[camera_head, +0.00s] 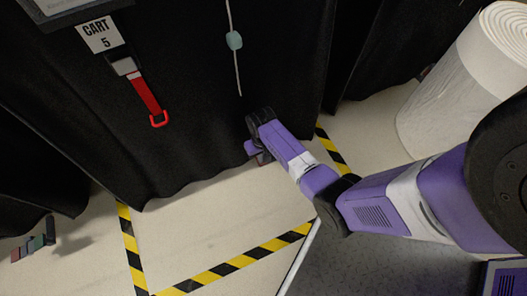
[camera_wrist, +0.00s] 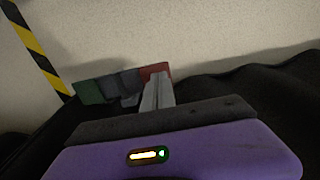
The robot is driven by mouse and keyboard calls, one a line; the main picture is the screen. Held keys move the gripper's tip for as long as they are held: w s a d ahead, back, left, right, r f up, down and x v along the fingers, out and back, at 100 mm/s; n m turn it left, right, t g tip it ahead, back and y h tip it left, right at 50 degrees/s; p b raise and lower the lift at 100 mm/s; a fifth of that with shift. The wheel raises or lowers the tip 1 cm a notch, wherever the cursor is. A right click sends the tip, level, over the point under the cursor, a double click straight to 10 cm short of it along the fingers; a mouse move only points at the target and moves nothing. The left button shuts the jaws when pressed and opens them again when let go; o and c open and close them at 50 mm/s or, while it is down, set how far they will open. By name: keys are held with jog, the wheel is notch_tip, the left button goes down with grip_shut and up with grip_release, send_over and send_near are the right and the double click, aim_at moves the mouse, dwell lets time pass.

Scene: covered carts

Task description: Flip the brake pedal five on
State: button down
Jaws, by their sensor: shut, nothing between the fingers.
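The cart 5 label (camera_head: 99,35) hangs on a black covered cart. In the wrist view a brake pedal (camera_wrist: 105,86) with green, grey and red parts sticks out at the edge of the black cover. My gripper (camera_wrist: 158,80) is shut and empty, with its fingertips in front of the pedal's red end (camera_wrist: 155,70). I cannot tell whether they touch it. In the head view my gripper (camera_head: 256,155) is low by the cover's bottom hem, and my arm hides most of the pedal there.
A similar pedal (camera_head: 35,246) shows at the neighbouring cart on the left. Black and yellow floor tape (camera_head: 235,264) outlines the bay. A red-handled strap (camera_head: 147,98) and a cord (camera_head: 235,40) hang on the cover. A white roll (camera_head: 455,95) stands at the right.

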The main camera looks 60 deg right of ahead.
jog(key=shift+w+a+f+g+h, duration=0.2)
jog(key=shift+a+f+g+h, duration=0.15)
jog(key=shift+f+g+h, duration=0.4)
jog(key=shift+f, duration=0.25)
jog(key=shift+f, duration=0.15)
notch_tip(320, 180, up, 14)
jog(key=w+a+p, duration=0.2)
jog(key=a+p, duration=0.1)
jog(key=p, duration=0.6)
